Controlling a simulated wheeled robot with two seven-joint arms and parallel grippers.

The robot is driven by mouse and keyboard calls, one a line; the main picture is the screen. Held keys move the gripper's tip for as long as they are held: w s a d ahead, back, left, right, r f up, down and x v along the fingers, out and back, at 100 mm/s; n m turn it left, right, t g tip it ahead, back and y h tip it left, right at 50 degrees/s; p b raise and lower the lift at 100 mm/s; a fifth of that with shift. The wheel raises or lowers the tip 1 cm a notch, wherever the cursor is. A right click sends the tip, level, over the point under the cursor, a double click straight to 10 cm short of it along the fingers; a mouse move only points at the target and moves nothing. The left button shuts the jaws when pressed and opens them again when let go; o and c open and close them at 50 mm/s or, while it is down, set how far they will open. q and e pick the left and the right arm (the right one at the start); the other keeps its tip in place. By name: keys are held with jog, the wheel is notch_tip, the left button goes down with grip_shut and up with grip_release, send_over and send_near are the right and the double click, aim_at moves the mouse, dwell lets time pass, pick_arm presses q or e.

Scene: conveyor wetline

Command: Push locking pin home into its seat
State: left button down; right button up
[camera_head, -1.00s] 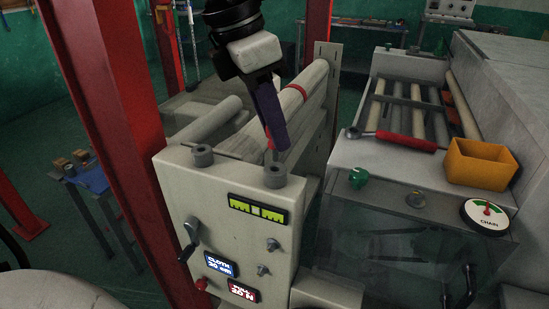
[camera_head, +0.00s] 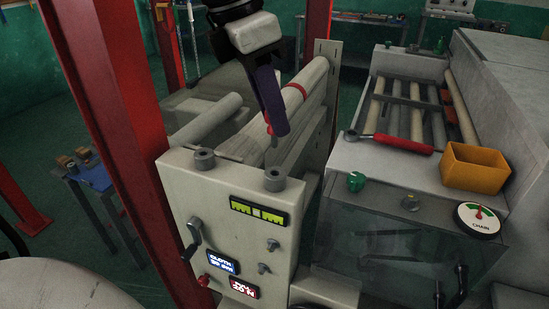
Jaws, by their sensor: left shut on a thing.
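My left gripper (camera_head: 275,128) comes down from the top with its purple fingers shut on the locking pin. A bit of the pin's red part (camera_head: 267,126) shows beside the fingertips, and a grey shaft (camera_head: 274,143) shows below them. The rest of the pin is hidden by the fingers. The pin is above the right grey ring-shaped seat (camera_head: 275,180) on top of the pale machine end frame (camera_head: 228,215), with a gap between them. A second grey ring (camera_head: 204,159) stands at the left of the same top. My right gripper is not in view.
Pale rollers (camera_head: 305,85), one with a red band, lie behind the frame. A red post (camera_head: 105,120) stands close at the left. At the right, a bench carries a red-handled tool (camera_head: 403,143), a yellow bin (camera_head: 474,167) and a round chain gauge (camera_head: 479,218).

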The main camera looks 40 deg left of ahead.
pick_arm(q)
jog(key=a+r, duration=0.2)
jog(key=a, duration=0.5)
send_over(208, 152)
jog(key=s, duration=0.1)
notch_tip(208, 152, down, 7)
jog(key=b, duration=0.3)
jog(key=shift+a+r, duration=0.2)
jog(key=shift+a, duration=0.15)
jog(key=shift+f+b, duration=1.45)
jog(key=shift+f, duration=0.35)
jog(key=c, duration=1.4)
grip_release()
jog(key=shift+c, duration=0.2)
